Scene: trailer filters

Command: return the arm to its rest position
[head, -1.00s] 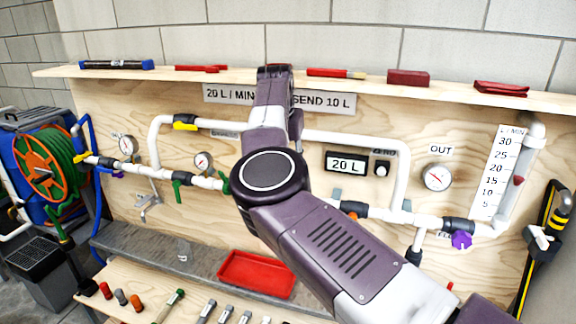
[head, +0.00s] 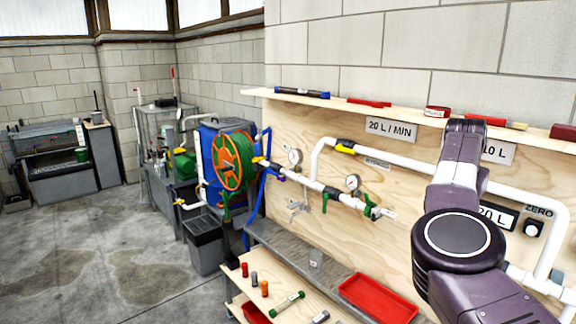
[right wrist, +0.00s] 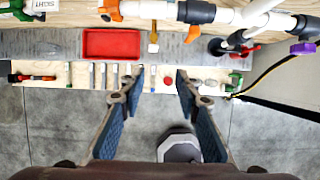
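My right arm (head: 460,240) comes in from the lower right of the head view and rises in front of the plywood board; its fingers do not show there. In the right wrist view my right gripper (right wrist: 154,88) is open, its two fingers wide apart with nothing between them. It is above the floor, by the front edge of the lower wooden shelf (head: 285,312). My left gripper is in neither view.
The plywood board (head: 285,130) carries white pipes, gauges and valves. A red tray (head: 378,298) lies on the grey ledge; it also shows in the right wrist view (right wrist: 110,44). A hose reel (head: 232,160) and grey bin (head: 203,243) stand left. Open concrete floor (head: 90,240) lies beyond.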

